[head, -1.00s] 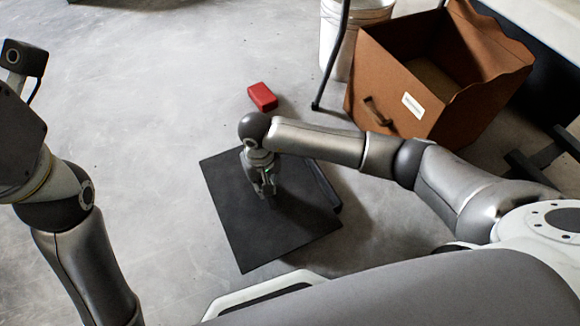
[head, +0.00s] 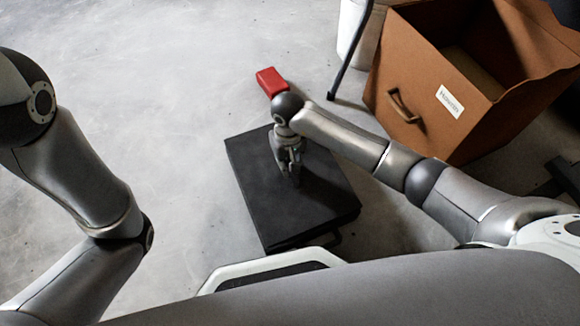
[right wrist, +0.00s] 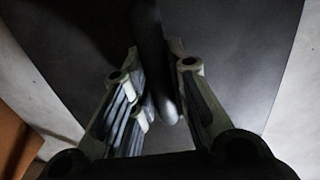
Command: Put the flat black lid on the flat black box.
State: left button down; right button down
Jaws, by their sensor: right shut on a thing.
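The flat black lid (head: 250,165) lies level over the flat black box (head: 300,241), its edges roughly in line with the box. Only a low strip of the box's near side shows below the lid. I cannot tell whether a thin gap remains between them. My right gripper (head: 294,176) points down at the middle of the lid. In the right wrist view its fingers (right wrist: 165,90) are closed about a dark upright handle (right wrist: 152,50) on the lid. My left arm is at the left; its gripper is out of view.
A red block (head: 270,81) lies on the floor just beyond the lid. A brown open crate (head: 425,85) with a handle and white label stands at the upper right, beside a dark metal leg (head: 345,60). The grey floor to the left is clear.

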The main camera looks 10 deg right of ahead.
notch_tip(320, 180, down, 3)
jog(key=shift+w+b, duration=0.1)
jog(key=shift+b, duration=0.8)
jog(key=shift+f, duration=0.2)
jog(key=shift+r, duration=0.1)
jog(key=c, duration=1.8)
grip_release()
jog(key=shift+f, duration=0.25)
jog(key=shift+c, duration=0.2)
jog(key=o, duration=0.5)
jog(key=shift+c, duration=0.2)
jog(key=shift+r, duration=0.15)
